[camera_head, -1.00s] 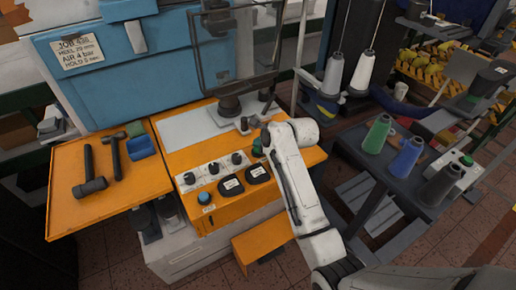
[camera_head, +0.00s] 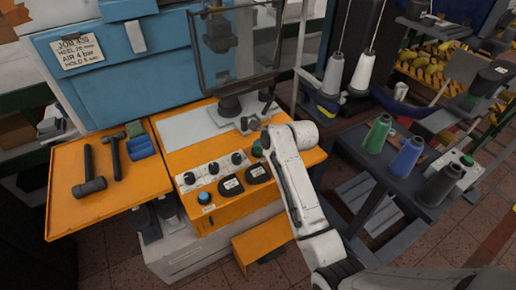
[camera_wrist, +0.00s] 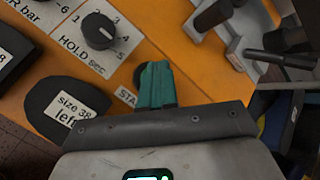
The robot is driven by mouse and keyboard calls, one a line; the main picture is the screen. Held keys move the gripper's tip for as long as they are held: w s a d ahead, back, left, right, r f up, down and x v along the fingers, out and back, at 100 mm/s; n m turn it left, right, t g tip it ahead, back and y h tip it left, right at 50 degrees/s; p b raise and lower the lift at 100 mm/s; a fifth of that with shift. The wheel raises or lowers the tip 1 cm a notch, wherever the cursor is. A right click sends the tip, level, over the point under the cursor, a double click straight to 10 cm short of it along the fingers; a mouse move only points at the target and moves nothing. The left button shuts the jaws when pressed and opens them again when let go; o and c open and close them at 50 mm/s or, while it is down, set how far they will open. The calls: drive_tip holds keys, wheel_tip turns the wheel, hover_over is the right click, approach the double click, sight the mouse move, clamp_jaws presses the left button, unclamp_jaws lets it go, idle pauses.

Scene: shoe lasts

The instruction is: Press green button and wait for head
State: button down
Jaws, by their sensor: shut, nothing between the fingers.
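My gripper (camera_wrist: 155,84) is shut and empty, its teal fingers pointing down at the orange control panel (camera_wrist: 185,55). The fingertips are over a dark round collar (camera_wrist: 139,76) beside a label starting "STA". The green button itself is hidden or cannot be told apart from the teal fingers. In the head view my white wrist covers that spot, with a bit of green (camera_head: 257,149) at its left edge. The dark press head (camera_head: 218,36) hangs inside the clear guard (camera_head: 252,70), above a dark post (camera_head: 230,105), with a gap between them.
A hammer (camera_head: 90,185) and other tools lie on the orange side tray (camera_head: 65,215). Thread cones (camera_head: 377,135) stand on a grey cart at right.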

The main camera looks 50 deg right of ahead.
drive_tip(key=shift+r+p, duration=0.85)
drive_tip(key=shift+p, duration=0.25)
wheel_tip(320, 180, up, 5)
drive_tip(key=p, duration=0.5)
idle(0.6)
drive_tip(key=s+a+n+g, duration=0.2)
drive_tip(key=s+a+n, duration=0.8)
drive_tip(key=n, duration=0.4)
drive_tip(key=s+a+n+g, duration=0.2)
drive_tip(key=s+a+n, duration=0.6)
drive_tip(key=s+n, duration=0.5)
drive_tip(key=s+f+g+b, duration=0.3)
drive_tip(key=s+f+g, duration=0.1)
drive_tip(key=s+f, duration=0.5)
drive_tip(key=shift+s+d+f+y+b, duration=0.3)
drive_tip(key=shift+s+d+f, duration=0.1)
drive_tip(key=shift+s, duration=0.55)
